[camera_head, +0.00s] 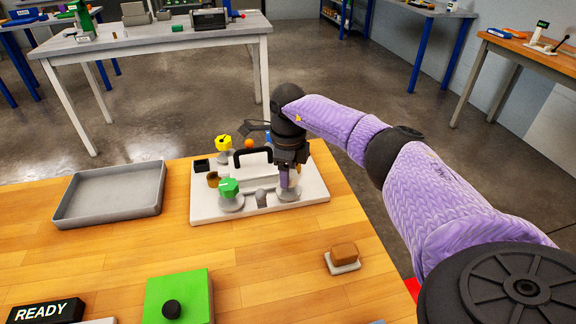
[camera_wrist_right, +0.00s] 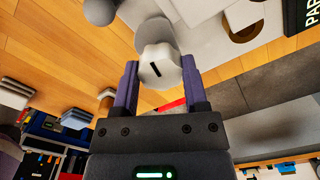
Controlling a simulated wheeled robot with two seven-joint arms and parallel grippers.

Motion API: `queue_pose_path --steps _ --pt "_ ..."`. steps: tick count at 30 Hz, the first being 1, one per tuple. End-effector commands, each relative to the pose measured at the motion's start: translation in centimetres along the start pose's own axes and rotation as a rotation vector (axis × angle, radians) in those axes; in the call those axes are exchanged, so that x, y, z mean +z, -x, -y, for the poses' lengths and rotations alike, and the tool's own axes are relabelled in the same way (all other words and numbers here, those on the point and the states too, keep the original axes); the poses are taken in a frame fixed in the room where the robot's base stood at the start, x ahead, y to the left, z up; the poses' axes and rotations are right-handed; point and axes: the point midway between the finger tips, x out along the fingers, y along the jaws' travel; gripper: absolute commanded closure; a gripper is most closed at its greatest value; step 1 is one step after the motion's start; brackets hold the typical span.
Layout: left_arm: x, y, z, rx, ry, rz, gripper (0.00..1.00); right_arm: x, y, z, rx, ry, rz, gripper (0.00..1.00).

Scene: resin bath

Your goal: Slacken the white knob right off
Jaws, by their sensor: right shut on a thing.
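The white knob (camera_wrist_right: 158,66), with a short black line on its top, sits between the two purple fingers of my right gripper (camera_wrist_right: 159,80) in the right wrist view. The fingers are shut on its sides. In the head view my right gripper (camera_head: 289,178) points down at the right part of a white base plate (camera_head: 305,190), and it mostly hides the knob there. A green knob (camera_head: 228,187) and a yellow knob (camera_head: 223,142) stand on the left part of the plate. My left gripper is not in view.
A black handle (camera_head: 252,152) arches over the plate beside my right gripper. An empty grey tray (camera_head: 110,192) lies to the left. A brown block (camera_head: 344,251) on a small white base, a green box (camera_head: 178,292) and a READY sign (camera_head: 46,311) are nearer. Bare wood lies between them.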

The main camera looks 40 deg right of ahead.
Motion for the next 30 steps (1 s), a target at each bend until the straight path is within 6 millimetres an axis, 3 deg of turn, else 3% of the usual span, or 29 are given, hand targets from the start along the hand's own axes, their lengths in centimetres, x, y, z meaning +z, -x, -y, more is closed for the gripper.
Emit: queue_pose_path --steps 12,30 --pt "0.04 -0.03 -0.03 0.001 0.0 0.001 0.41 0.04 0.1 0.0 -0.002 0.232 0.003 1.0" --pt "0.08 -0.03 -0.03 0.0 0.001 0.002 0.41 0.03 0.11 0.0 -0.003 0.291 0.002 1.0"
